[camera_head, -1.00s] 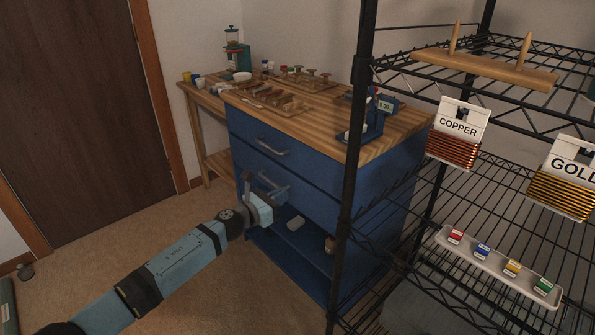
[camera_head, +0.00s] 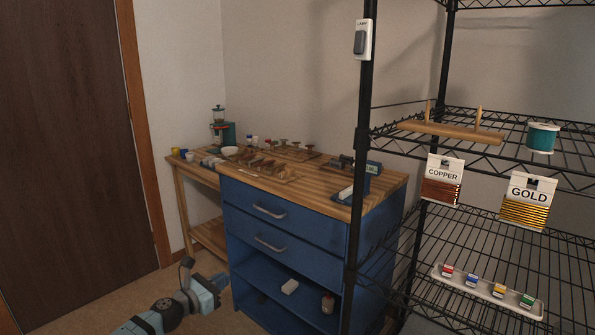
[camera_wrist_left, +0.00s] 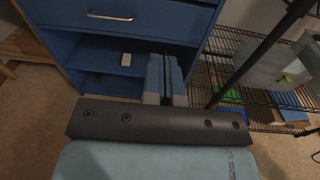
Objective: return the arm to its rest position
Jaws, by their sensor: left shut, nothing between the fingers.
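My left arm comes in from the bottom left of the head view, and its gripper (camera_head: 217,283) hangs low in front of the blue cabinet (camera_head: 290,228). It is apart from the cabinet's drawers and shelf. In the left wrist view the two blue-grey fingers of my left gripper (camera_wrist_left: 164,80) lie side by side, shut, with nothing held. Behind them is the cabinet's open lower part (camera_wrist_left: 105,62). My right gripper is not in view.
A black wire rack (camera_head: 354,240) stands close on the right, holding a copper pack (camera_head: 441,190), a gold pack (camera_head: 525,212) and a white tray (camera_head: 443,278). The cabinet's wooden top (camera_head: 330,208) bears tools. Carpet (camera_head: 90,310) is free near the door (camera_head: 65,140).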

